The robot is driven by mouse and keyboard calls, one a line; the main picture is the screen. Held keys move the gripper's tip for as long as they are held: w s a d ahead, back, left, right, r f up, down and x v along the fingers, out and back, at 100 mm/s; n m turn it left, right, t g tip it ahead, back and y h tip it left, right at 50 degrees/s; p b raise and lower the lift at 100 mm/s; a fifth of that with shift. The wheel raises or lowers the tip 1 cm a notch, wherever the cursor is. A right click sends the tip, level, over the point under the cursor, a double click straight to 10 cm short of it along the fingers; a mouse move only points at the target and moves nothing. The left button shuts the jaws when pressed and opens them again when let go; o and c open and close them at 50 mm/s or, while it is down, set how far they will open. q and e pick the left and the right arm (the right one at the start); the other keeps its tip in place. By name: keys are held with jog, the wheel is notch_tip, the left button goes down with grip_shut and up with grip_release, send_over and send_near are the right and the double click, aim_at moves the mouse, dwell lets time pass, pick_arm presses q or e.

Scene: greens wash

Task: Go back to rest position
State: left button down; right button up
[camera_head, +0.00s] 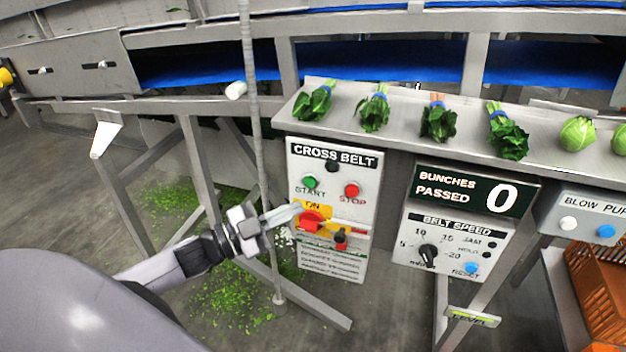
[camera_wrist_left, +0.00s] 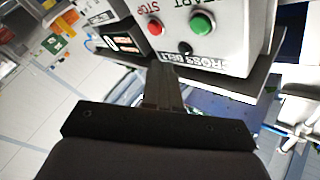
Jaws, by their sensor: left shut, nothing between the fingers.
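My left gripper (camera_head: 294,214) is shut and empty. In the head view its fingertips are in front of the cross belt panel (camera_head: 361,161), by the left side of the red rotary switch (camera_head: 312,219); I cannot tell whether they touch it. In the left wrist view the shut fingers (camera_wrist_left: 163,75) point at the panel, which shows upside down with its green start button (camera_wrist_left: 202,24) and red stop button (camera_wrist_left: 155,27). My right gripper does not show in either view.
A steel shelf (camera_head: 545,165) above the panels holds several bunches of greens (camera_head: 437,122). A bunch counter (camera_head: 476,190) reads 0. A vertical grey pole (camera_head: 262,170) stands close by my left forearm. Orange crates (camera_head: 597,285) are at the right. Leaf scraps lie on the floor.

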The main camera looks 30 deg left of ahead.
pick_arm(q)
jog(key=shift+f, duration=0.1)
jog(key=s+d+f+n+g+y, duration=0.3)
jog(key=s+d+f+n+y, duration=0.1)
jog(key=s+f, duration=0.4)
jog(key=s+d+f+n+g+y, duration=0.3)
jog(key=s+d+f+n, duration=0.3)
jog(key=f, duration=0.6)
jog(key=shift+s+f+n+y, duration=0.25)
jog(key=shift+s+n+y, duration=0.4)
jog(key=shift+s, duration=0.45)
jog(key=shift+w, duration=0.15)
